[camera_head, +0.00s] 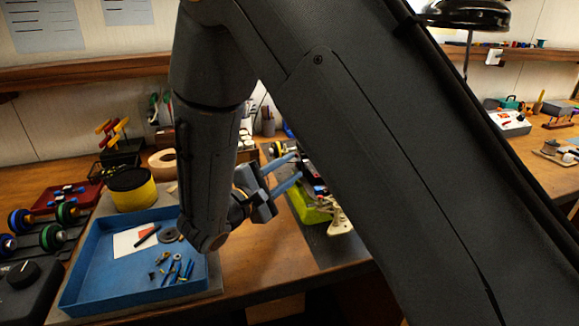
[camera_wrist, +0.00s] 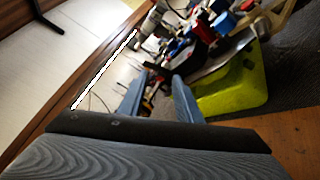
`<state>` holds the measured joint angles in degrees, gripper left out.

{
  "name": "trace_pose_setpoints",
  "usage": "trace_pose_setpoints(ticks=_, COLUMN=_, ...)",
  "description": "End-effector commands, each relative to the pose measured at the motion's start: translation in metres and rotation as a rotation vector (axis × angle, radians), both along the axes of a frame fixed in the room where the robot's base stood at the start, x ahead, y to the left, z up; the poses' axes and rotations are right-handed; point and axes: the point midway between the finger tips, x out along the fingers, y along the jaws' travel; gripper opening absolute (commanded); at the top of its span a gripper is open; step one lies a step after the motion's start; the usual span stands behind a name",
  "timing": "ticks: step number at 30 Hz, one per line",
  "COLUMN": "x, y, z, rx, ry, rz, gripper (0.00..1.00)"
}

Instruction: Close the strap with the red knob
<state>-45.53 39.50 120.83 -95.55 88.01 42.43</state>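My gripper (camera_head: 297,166) is open and empty, its two blue-grey fingers apart and pointing right toward the racecar area. In the wrist view the open fingers (camera_wrist: 160,76) point toward a cluttered group of parts. The car parts (camera_head: 313,172) are dark with red bits, above a lime-green block (camera_head: 308,208), and my arm covers much of them. The lime-green block (camera_wrist: 232,88) is right of the fingers in the wrist view, with small red, blue and white parts (camera_wrist: 215,28) behind it. I cannot make out the strap or its red knob.
A blue tray (camera_head: 84,268) with loose small parts lies on the wooden bench at left. A yellow-and-black spool (camera_head: 133,187) stands behind it. Wheels (camera_head: 58,236) lie at far left. A dark mat (camera_head: 330,246) lies under the lime-green block.

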Motion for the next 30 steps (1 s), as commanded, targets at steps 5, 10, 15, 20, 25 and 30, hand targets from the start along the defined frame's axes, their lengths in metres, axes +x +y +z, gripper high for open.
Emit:
trace_pose_setpoints(ticks=5, x=0.0042, y=-0.0040, z=-0.0002, rx=0.000, ry=0.000, rz=-0.001, gripper=0.31)
trace_pose_setpoints(ticks=10, x=0.0042, y=-0.0038, z=-0.0003, rx=0.000, ry=0.000, rz=-0.001, gripper=0.31)
trace_pose_setpoints(ticks=15, x=0.0040, y=-0.0036, z=-0.0002, rx=0.000, ry=0.000, rz=-0.001, gripper=0.04)
trace_pose_setpoints(ticks=20, x=0.0040, y=-0.0037, z=-0.0001, rx=0.001, ry=0.001, rz=0.000, gripper=0.00)
trace_pose_setpoints(ticks=25, x=0.0042, y=-0.0042, z=0.0016, rx=0.019, ry=0.004, rz=-0.001, gripper=0.00)
trace_pose_setpoints(ticks=30, x=0.0047, y=-0.0055, z=0.0054, rx=0.083, ry=0.022, rz=-0.001, gripper=0.00)
